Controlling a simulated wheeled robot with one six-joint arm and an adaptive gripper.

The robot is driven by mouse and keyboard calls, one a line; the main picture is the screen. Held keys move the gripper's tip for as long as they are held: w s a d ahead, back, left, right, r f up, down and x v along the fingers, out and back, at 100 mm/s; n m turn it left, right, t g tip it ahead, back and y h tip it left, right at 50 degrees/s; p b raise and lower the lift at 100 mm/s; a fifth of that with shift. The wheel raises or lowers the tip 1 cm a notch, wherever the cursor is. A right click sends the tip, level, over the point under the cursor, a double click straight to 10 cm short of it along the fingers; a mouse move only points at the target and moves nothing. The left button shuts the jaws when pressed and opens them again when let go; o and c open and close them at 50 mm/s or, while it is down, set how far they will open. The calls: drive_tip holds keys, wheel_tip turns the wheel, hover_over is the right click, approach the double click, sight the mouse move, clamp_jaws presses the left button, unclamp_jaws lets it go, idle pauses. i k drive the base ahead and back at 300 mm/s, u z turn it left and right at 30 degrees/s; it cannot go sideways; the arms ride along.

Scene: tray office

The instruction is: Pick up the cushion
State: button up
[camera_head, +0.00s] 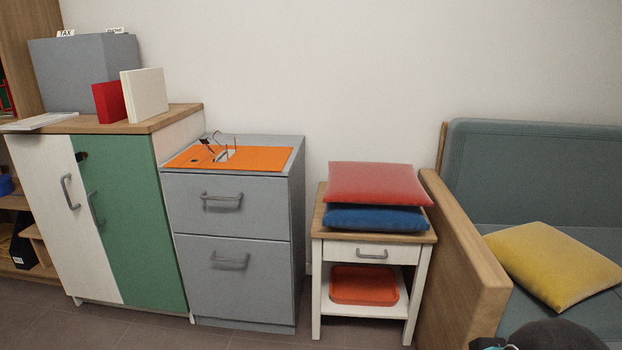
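Three cushions are in view. A red cushion (375,183) lies flat on top of a blue cushion (374,218), and both rest on a small side table (325,222) with a wooden top. A yellow cushion (553,264) lies on the seat of the grey-blue sofa (540,170) at the right, tilted a little. The task does not say which cushion. My gripper is not in view. A dark rounded part at the bottom right edge looks like part of my arm, in front of the sofa seat.
The sofa's wooden armrest (461,240) stands right of the side table. An orange tray (364,284) sits on the table's lower shelf. Left are a grey drawer cabinet (232,215) with an orange mat (185,160) and a white-and-green cupboard (130,220). Floor shows at the bottom left.

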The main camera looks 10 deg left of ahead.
sight(348, 181)
drive_tip(key=u, duration=0.3)
drive_tip(key=k, duration=0.45)
drive_tip(key=z, duration=1.1)
drive_tip(key=i, duration=1.4)
drive_tip(key=u, duration=0.85)
